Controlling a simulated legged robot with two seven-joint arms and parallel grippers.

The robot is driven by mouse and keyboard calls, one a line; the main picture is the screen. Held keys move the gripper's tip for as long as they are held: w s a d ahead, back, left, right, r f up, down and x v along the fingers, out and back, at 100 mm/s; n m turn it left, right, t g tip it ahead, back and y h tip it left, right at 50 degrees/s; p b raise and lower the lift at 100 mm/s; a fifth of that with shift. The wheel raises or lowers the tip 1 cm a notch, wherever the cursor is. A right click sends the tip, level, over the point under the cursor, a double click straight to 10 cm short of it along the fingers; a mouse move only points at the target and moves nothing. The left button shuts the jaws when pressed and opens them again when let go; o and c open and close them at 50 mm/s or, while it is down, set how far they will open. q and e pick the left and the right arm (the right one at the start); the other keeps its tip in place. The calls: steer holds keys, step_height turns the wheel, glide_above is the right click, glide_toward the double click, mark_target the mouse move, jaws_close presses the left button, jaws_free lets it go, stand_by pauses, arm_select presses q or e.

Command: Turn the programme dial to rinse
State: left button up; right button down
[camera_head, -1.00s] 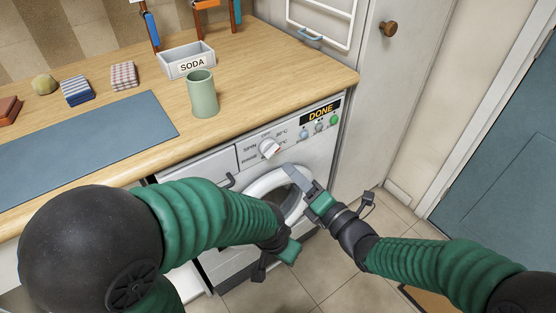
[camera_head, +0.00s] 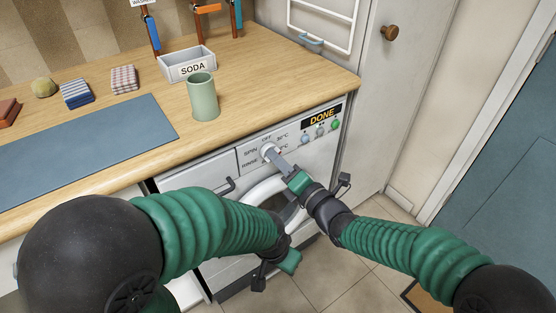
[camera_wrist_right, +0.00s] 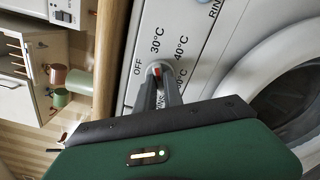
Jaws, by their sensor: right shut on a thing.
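The programme dial (camera_head: 268,150) is a white knob on the washing machine's front panel, with SPIN, OFF, RINSE and temperature labels around it. My right gripper (camera_head: 272,156) is shut on the dial. In the right wrist view its two grey fingers (camera_wrist_right: 159,92) grip the knob (camera_wrist_right: 157,69) from both sides. A red mark shows on the knob, but I cannot tell which label it points to. The fingers partly hide the labels. My left gripper (camera_head: 289,261) hangs low in front of the machine, apart from the dial; its fingers are not clear.
A DONE display (camera_head: 322,115) and several coloured buttons sit right of the dial. The round door (camera_head: 262,190) is below it.

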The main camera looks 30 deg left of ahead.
steer(key=shift+f+m, duration=0.15)
steer(key=shift+m, duration=0.25)
